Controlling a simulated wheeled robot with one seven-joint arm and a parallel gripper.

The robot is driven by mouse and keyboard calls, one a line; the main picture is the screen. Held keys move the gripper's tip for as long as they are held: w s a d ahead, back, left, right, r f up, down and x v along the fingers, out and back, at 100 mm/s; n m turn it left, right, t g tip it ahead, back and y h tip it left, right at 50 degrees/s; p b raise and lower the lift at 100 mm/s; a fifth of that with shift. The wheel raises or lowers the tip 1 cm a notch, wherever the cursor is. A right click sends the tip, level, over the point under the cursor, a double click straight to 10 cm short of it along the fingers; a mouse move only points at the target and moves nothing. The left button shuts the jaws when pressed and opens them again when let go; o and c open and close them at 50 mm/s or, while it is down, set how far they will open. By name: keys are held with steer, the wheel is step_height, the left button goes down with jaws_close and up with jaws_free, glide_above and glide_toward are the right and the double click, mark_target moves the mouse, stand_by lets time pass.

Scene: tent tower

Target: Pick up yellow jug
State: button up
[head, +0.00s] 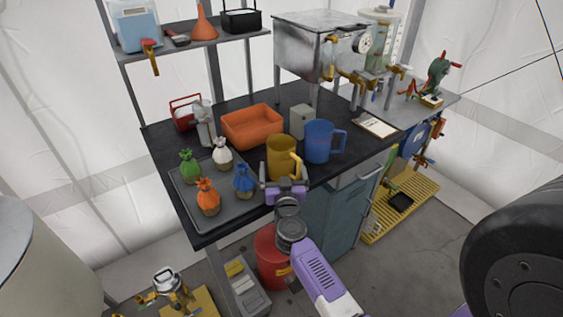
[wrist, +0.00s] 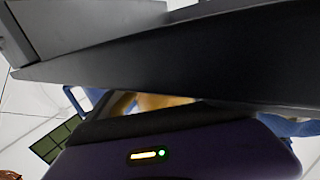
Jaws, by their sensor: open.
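The yellow jug (head: 281,158) stands upright near the front edge of the black worktop, its handle at the right. My gripper (head: 284,185) is open, right in front of the jug's lower part in the head view. Its fingers overlap the jug's base there, and I cannot tell whether they touch it. In the wrist view, a strip of yellow (wrist: 155,102), likely the jug, shows between dark bars and my purple gripper housing. Most of it is hidden there.
A blue jug (head: 319,142) stands close at the right. A grey tray (head: 226,214) with several tied sacks lies at the left. An orange bin (head: 252,127) and a grey box (head: 301,121) stand behind. A clipboard (head: 376,125) lies at the right.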

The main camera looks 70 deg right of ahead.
steer(key=shift+x, duration=1.15)
steer(key=c, duration=1.4)
steer(key=shift+r, duration=0.15)
